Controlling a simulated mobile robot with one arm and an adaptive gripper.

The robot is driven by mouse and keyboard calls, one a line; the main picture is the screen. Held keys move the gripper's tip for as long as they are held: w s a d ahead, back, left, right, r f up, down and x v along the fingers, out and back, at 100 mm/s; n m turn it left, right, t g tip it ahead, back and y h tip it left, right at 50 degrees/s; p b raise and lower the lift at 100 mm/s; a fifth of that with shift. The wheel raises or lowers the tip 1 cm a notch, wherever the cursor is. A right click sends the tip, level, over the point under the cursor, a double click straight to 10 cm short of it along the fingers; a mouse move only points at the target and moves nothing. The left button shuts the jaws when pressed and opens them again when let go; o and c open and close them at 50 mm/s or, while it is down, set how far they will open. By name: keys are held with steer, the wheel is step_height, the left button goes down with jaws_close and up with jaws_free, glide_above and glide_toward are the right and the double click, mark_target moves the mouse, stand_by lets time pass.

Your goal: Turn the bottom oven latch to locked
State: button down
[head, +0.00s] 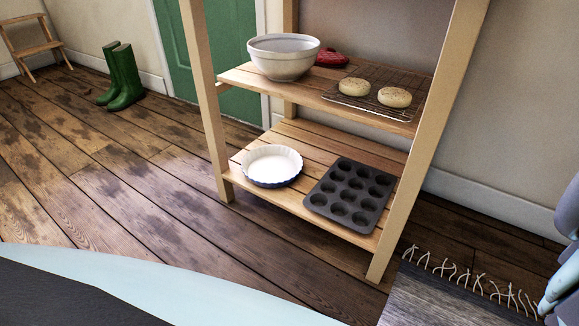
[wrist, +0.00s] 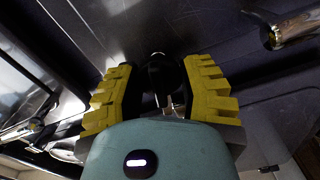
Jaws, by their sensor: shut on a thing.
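In the wrist view my gripper (wrist: 160,68), with its two yellow ridged fingers, is closed around a small dark latch-like piece (wrist: 165,82). The piece stands out from a dark, glossy panel (wrist: 225,40) that looks like the oven front. Much of the latch is hidden between the fingers, and its locked or unlocked position cannot be read. The oven and its latch do not show in the head view.
A shiny metal bar end (wrist: 295,28) sticks out at the upper right of the wrist view. In the head view a wooden shelf (head: 205,110) holds a white bowl (head: 284,58) and a muffin tin (head: 349,196). A fringed rug (head: 440,295) lies at the lower right.

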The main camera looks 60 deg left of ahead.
steer(key=shift+w+a+f+n+b, duration=0.1)
steer(key=shift+n+b, duration=0.25)
steer(key=shift+n, duration=0.25)
steer(key=shift+w+f+n+b, duration=0.1)
steer(key=shift+n+b, duration=0.2)
steer(key=shift+n, duration=0.3)
steer(key=shift+r, duration=0.1)
steer(key=c, duration=0.8)
jaws_free()
steer(key=shift+s, duration=0.1)
steer(key=shift+o, duration=0.2)
steer(key=v, duration=0.7)
steer(key=shift+a, duration=0.15)
